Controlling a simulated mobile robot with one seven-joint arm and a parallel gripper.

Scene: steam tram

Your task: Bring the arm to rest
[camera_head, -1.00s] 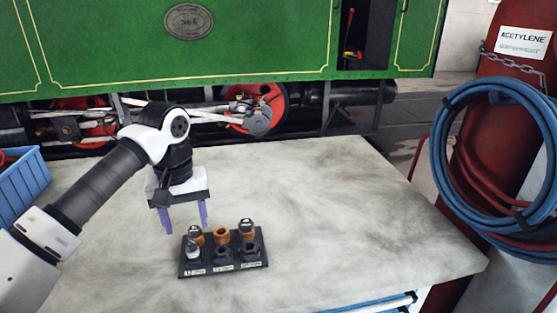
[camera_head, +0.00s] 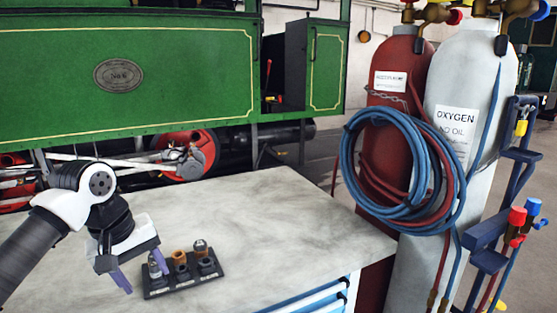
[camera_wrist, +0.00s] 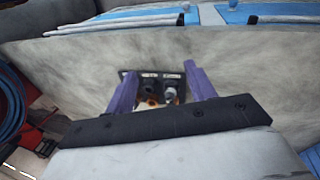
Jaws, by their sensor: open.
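My gripper (camera_head: 142,272) is at the left of the head view, above the pale worktop at the left end of a small black rack. In the wrist view my gripper (camera_wrist: 160,85) is also open, and the rack (camera_wrist: 133,78) shows beyond and between the fingers. In the head view the rack (camera_head: 183,284) stands on the worktop (camera_head: 270,220) and holds several dark and orange-brown fittings. My arm reaches in from the lower left.
Behind the worktop stands a green steam tram (camera_head: 170,70) with red wheels (camera_head: 190,155). To the right are a red acetylene cylinder (camera_head: 400,165) with coiled blue and red hoses (camera_head: 370,205), and a pale oxygen cylinder (camera_head: 462,95). The worktop right of the rack is clear.

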